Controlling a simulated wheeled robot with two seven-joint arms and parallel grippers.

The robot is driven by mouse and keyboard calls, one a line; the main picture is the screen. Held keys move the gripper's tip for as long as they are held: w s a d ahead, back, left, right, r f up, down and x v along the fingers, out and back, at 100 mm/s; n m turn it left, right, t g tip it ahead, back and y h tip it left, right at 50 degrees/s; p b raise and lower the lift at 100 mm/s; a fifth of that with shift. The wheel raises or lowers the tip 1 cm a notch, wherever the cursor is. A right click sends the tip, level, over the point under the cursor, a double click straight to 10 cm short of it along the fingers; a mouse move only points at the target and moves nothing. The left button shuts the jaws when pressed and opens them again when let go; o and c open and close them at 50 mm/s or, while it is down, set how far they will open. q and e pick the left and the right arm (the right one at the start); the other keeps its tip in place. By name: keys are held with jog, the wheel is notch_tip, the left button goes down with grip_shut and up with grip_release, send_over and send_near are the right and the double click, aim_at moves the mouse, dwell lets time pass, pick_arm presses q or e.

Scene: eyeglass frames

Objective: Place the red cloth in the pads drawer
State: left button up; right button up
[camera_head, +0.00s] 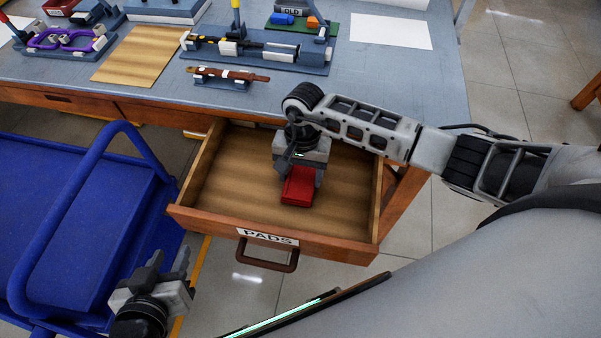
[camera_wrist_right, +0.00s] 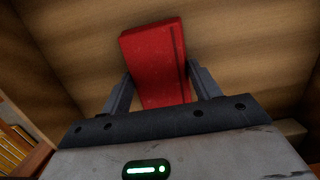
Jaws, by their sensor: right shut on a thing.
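The red cloth (camera_head: 298,187) is a folded red block inside the open pads drawer (camera_head: 205,208), near its middle. The drawer has a wooden floor and a front label reading PADS. My right gripper (camera_head: 301,172) reaches down into the drawer and is shut on the cloth. In the right wrist view the cloth (camera_wrist_right: 155,60) sits between the two fingers (camera_wrist_right: 160,92), with the wooden drawer floor behind it. Whether the cloth touches the floor is hard to tell. My left gripper (camera_head: 163,268) is open and empty, left of the drawer front and beside the blue cart.
A blue cart (camera_head: 75,215) stands left of the drawer. The grey-blue table (camera_head: 390,85) above holds tool fixtures (camera_head: 260,48), a wooden board (camera_head: 140,55) and a white sheet (camera_head: 375,30). The drawer floor around the cloth is bare.

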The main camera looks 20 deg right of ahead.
aim_at(302, 171)
jog(key=shift+f, duration=0.25)
jog(key=shift+f, duration=0.2)
jog(key=o, duration=1)
jog(key=shift+c, duration=0.2)
jog(key=shift+r, duration=0.1)
jog(key=shift+r, duration=0.3)
notch_tip(302, 171, up, 12)
jog(key=w+d, duration=0.1)
jog(key=shift+w+f, duration=0.2)
jog(key=shift+w, duration=0.05)
